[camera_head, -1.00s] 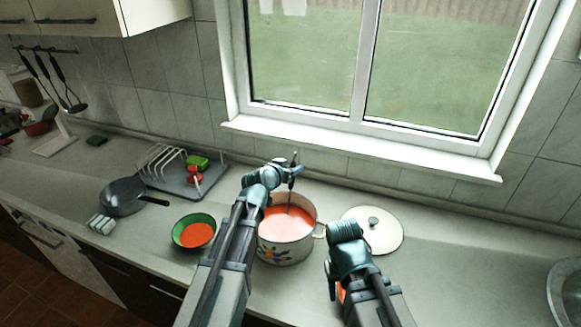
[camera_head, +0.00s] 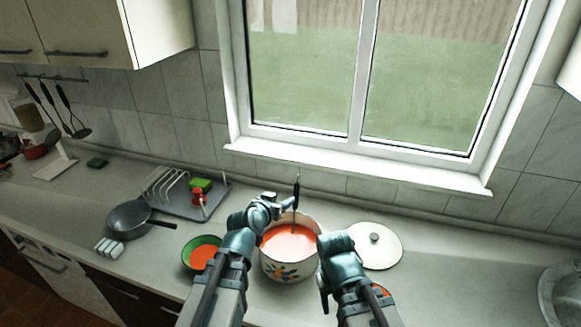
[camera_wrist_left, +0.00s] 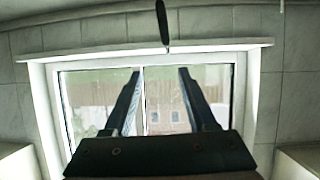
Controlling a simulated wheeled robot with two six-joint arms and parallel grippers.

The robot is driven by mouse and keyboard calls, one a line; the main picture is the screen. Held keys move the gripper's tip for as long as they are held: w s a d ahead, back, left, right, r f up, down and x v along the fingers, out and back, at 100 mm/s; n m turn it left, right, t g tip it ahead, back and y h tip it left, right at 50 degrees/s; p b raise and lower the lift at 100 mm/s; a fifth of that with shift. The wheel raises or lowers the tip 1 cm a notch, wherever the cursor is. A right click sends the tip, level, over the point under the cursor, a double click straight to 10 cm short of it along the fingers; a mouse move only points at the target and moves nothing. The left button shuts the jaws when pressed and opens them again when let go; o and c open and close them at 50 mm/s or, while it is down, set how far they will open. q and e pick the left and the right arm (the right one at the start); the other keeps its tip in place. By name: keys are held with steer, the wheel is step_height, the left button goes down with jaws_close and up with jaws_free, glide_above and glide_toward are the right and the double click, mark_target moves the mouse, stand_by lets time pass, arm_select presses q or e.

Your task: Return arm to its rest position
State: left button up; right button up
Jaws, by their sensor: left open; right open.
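My left gripper (camera_head: 284,205) is open and empty, just left of and in front of the dark ladle handle (camera_head: 296,192). In the left wrist view its fingers (camera_wrist_left: 159,72) have nothing between them, and the handle (camera_wrist_left: 162,24) shows beyond, at the top. The ladle stands in a white enamel pot (camera_head: 287,268) with a floral pattern, holding orange-red soup (camera_head: 288,242). My right gripper (camera_head: 324,296) is low at the pot's right; its fingers are mostly hidden by its own arm.
A green bowl (camera_head: 187,257) of soup stands left of the pot; another orange-filled bowl (camera_head: 382,291) is mostly hidden behind my right arm. The lid (camera_head: 385,253) lies to the right. A pan (camera_head: 128,221) and dish rack (camera_head: 190,205) stand left.

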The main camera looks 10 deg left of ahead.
arm_select(q)
steer(key=s+d+f+m+g+b, duration=0.2)
steer(key=s+d+f+g, duration=0.5)
steer(key=s+f, duration=0.4)
steer(key=s+a+f+g+y, duration=0.1)
steer(key=s+f+g+y, duration=0.1)
steer(key=s, duration=0.4)
steer(key=s+a+f+g+y+b, duration=0.1)
steer(key=s+f+g+y, duration=0.1)
steer(key=s, duration=0.5)
steer(key=shift+f+n+g+y, duration=0.3)
steer(key=shift+f+g+y, duration=0.15)
steer(key=shift+g, duration=0.55)
